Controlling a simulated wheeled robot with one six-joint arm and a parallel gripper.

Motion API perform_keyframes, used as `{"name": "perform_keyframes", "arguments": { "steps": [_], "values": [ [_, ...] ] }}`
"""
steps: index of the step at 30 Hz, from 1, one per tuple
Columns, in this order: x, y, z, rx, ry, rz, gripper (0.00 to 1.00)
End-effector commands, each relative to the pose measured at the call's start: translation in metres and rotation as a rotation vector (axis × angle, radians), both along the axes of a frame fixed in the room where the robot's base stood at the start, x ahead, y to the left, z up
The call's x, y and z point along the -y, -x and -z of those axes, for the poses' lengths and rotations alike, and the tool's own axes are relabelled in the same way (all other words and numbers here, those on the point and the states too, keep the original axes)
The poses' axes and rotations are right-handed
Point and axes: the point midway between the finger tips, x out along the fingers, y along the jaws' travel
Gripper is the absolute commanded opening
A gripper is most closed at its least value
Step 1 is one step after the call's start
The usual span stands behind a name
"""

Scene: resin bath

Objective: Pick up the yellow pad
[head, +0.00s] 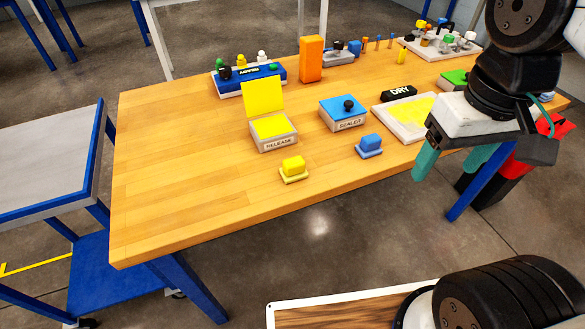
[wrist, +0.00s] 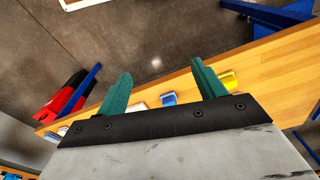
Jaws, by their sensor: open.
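The yellow pad (head: 293,165) is a small yellow block on a pale yellow base, near the table's front edge, in front of the RELEASE box. In the wrist view a yellow piece (wrist: 229,80), apparently the pad, shows just right of the right finger. My gripper (head: 452,166) is open with nothing between its teal fingers. It hangs well to the right of the pad in the head view, near the table's front edge. The fingers also show in the wrist view (wrist: 160,76).
A blue pad (head: 369,146) sits right of the yellow one. Behind stand the RELEASE box (head: 275,145), its yellow lid raised, and the blue-lidded SEALER box (head: 347,124). A DRY tray (head: 385,108) is further right, near my gripper. The table's left part is clear.

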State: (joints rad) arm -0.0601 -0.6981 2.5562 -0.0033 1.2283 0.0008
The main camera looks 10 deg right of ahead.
Motion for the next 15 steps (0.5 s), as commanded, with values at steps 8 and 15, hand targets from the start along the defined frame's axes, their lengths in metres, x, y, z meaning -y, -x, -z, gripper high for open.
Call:
{"name": "perform_keyframes", "arguments": {
  "steps": [8, 15],
  "values": [
    [-0.056, -0.058, 0.031, -0.159, 0.026, -0.182, 0.69],
    [-0.129, -0.117, 0.075, -0.193, 0.050, -0.275, 0.69]
  ]
}}
